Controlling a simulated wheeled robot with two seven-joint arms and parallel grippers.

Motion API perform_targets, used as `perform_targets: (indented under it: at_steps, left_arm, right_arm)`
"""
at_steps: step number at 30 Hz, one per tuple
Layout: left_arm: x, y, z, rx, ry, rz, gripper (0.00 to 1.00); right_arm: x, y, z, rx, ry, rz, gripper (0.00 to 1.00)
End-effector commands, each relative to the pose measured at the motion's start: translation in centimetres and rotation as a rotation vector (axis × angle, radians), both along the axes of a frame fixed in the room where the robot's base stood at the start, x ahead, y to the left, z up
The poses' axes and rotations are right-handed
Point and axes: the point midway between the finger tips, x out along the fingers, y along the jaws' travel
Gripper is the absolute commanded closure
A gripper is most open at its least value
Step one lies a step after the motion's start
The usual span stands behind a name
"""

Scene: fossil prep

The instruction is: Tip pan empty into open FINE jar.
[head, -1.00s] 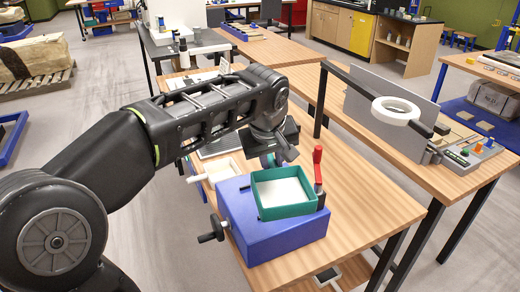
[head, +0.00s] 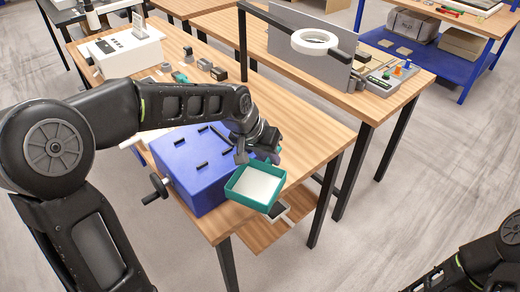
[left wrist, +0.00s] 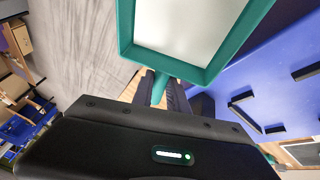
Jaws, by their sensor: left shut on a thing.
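The pan is a square green tray with a pale inside; its front wall (head: 250,204) shows in the head view, and its near rim (left wrist: 170,65) shows in the left wrist view. I cannot tell whether the pale inside is bare floor or material. My left gripper (head: 258,152) is shut on the pan's green handle (left wrist: 160,88) and holds the pan about level, off the right front corner of the blue box (head: 190,172). I cannot make out a jar marked FINE in either view. My right gripper is not in view; only part of that arm shows at lower right.
The blue box has black brackets on top and a black crank (head: 156,190) at its left. It stands on a wooden table (head: 318,135). Several small items and a white machine (head: 125,50) stand farther back. A white ring (head: 314,41) overhangs the right bench.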

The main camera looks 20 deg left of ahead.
Motion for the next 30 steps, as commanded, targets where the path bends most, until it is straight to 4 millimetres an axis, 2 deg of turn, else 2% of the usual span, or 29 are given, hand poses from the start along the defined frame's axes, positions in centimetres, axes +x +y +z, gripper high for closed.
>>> perform_targets:
  at_steps: [1, 12, 17, 26, 28, 30]
  left_arm:
    - [-0.1, 0.0, -2.2, 0.0, 0.002, 0.001, 1.0]
    - [-0.1, 0.0, -9.0, 0.001, 0.002, 0.001, 1.0]
    - [-0.1, 0.0, -10.1, 0.001, 0.002, 0.001, 1.0]
    - [-0.1, 0.0, -9.9, 0.001, 0.002, 0.001, 1.0]
    - [-0.1, 0.0, -9.9, 0.001, 0.002, 0.001, 1.0]
    - [-0.1, 0.0, -9.9, 0.001, 0.002, 0.001, 1.0]
  right_arm:
    - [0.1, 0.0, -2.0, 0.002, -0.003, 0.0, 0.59]
    - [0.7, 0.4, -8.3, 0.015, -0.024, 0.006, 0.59]
    - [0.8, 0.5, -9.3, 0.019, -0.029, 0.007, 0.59]
    - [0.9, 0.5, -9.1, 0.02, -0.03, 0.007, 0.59]
    - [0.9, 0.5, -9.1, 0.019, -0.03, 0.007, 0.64]
    - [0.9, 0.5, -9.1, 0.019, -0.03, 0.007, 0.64]
